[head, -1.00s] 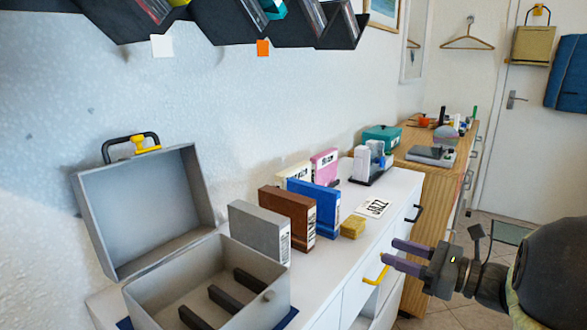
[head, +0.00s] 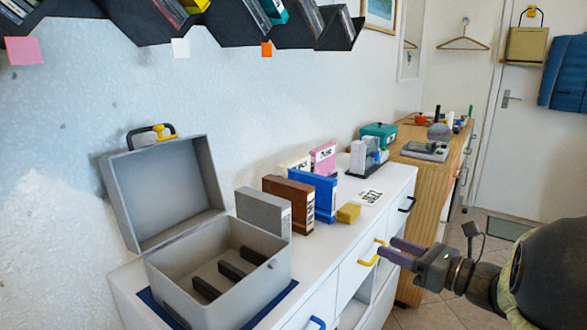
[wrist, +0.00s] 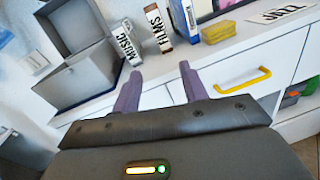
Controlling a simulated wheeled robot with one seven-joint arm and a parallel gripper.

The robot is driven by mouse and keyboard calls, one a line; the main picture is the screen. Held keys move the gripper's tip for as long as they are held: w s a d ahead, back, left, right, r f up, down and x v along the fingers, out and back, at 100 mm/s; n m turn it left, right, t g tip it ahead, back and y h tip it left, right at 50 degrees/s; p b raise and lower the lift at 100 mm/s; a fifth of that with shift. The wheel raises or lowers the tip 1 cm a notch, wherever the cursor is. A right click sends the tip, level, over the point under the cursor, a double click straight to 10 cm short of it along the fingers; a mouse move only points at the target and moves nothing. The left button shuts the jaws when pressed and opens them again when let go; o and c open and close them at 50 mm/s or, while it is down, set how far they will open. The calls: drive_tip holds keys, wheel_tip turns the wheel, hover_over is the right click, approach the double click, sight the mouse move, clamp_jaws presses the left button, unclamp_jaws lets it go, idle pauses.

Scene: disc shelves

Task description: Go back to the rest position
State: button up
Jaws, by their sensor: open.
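My gripper (head: 396,250) is open and empty, with two purple fingers apart. In the head view it is in front of the white cabinet, near the yellow drawer handle (head: 372,252). In the wrist view the fingers (wrist: 158,82) point toward the cabinet's front edge, apart from the disc cases above it. Nothing is between the fingers.
An open grey box (head: 262,262) with dark dividers stands on the white cabinet (head: 330,238). Beside it are grey (head: 262,212), brown (head: 288,204) and blue (head: 318,194) cases and a yellow block (head: 348,213). A dark zigzag shelf (head: 140,28) hangs above. Floor shows at right.

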drive_tip(key=w+d+f+m+h, duration=0.15)
drive_tip(key=f+m+h, duration=0.4)
drive_tip(key=m, duration=0.75)
drive_tip(key=w+f+m+h, duration=0.2)
drive_tip(key=f+m+h, duration=0.2)
drive_tip(key=m+h, duration=0.55)
drive_tip(key=s+a+f+m+g+y, duration=0.1)
drive_tip(key=s+a+f+m+g, duration=0.4)
drive_tip(key=s+m, duration=0.55)
drive_tip(key=s+a+f+m+g+y, duration=0.1)
drive_tip(key=s+a+f+m+g, duration=0.1)
drive_tip(key=s+f+m+g, duration=0.6)
wheel_tip(320, 180, up, 38)
drive_tip(key=m+t+p, duration=0.2)
drive_tip(key=t+p, duration=0.1)
drive_tip(key=p, duration=3.4)
drive_tip(key=shift+r+m, duration=0.15)
drive_tip(key=shift+m, duration=0.15)
drive_tip(key=shift+o, duration=0.5)
drive_tip(key=shift+s, duration=0.1)
